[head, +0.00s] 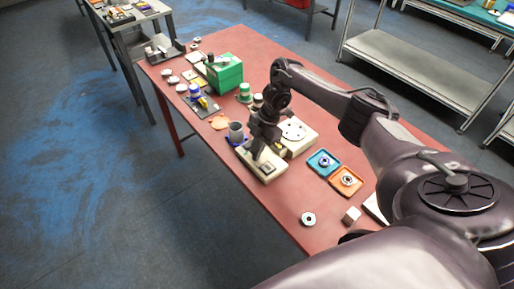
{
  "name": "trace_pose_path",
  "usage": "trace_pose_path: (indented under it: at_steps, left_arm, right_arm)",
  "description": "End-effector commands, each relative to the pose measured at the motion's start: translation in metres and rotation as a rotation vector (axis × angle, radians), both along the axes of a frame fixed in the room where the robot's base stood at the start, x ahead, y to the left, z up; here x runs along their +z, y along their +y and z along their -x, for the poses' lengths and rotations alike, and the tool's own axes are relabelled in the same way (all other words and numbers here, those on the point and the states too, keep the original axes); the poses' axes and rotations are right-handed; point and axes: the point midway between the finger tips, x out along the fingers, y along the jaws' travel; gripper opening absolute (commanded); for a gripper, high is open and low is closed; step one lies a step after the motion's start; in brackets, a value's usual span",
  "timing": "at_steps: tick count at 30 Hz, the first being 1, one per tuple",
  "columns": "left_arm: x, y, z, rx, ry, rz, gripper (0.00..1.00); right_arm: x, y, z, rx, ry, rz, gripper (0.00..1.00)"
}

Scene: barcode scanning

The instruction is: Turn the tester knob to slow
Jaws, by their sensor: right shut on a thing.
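A cream-coloured tester (268,170) lies on the red table, with a small dark window on its near face. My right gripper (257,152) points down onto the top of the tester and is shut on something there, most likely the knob. The gripper's fingers hide the knob, so its setting cannot be read. My left gripper is not in view.
A cream device with a white dial (294,130) stands right beside the tester. Blue (313,168) and orange (337,186) trays lie at the right. A green box (230,78) stands farther back. The table's front left edge is close.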

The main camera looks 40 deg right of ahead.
Motion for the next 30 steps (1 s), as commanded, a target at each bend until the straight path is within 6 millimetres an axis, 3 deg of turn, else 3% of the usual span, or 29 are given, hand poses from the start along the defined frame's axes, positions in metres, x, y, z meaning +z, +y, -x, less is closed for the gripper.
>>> trace_pose_path:
  at_steps: [2,3,7,17,30]
  left_arm:
    - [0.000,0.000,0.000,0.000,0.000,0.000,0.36]
    - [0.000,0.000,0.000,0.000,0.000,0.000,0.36]
    - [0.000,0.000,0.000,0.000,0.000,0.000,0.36]
    - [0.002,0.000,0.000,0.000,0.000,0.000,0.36]
    - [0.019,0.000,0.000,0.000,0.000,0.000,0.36]
  right_arm:
    - [0.001,-0.001,-0.001,0.001,-0.003,0.001,0.00]
    - [0.001,-0.001,-0.001,0.000,-0.002,0.001,0.15]
    - [0.001,0.000,-0.001,0.000,-0.002,0.001,0.32]
    - [0.004,-0.001,-0.001,0.000,-0.002,0.001,0.33]
    - [0.063,-0.026,-0.004,0.000,-0.005,0.003,0.33]
